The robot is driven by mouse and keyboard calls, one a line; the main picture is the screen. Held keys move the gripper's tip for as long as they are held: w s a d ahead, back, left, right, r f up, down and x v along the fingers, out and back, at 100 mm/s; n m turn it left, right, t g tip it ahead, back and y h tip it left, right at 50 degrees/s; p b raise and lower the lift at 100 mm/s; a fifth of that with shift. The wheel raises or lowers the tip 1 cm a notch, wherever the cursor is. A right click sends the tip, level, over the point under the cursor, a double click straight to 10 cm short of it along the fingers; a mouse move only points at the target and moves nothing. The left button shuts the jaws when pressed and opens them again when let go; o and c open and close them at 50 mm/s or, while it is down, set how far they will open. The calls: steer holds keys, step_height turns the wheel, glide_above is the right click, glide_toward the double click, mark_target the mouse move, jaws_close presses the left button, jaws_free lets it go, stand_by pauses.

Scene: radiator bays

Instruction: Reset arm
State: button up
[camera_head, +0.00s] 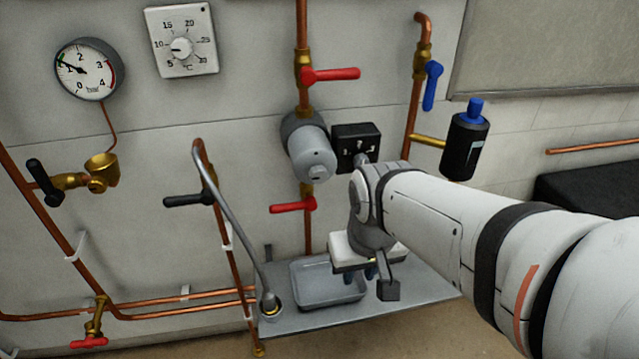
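My white arm reaches in from the right in the head view. Its wrist bends down in front of the wall, below the grey pump. My gripper (363,273) points down over the grey shelf (410,296), beside and partly over the right end of a grey tray (312,290).
A grey pump (312,160) and red-handled valves (330,75) (292,206) are close to my wrist. A black bottle (465,145) hangs above my forearm. A bent grey hose (240,225) runs down to the shelf's left end. Copper pipes (75,240) line the left wall.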

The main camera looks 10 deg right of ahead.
step_height(320, 180, up, 8)
steer(key=p, duration=0.7)
steer(key=shift+s+f, duration=0.15)
stand_by(1.2)
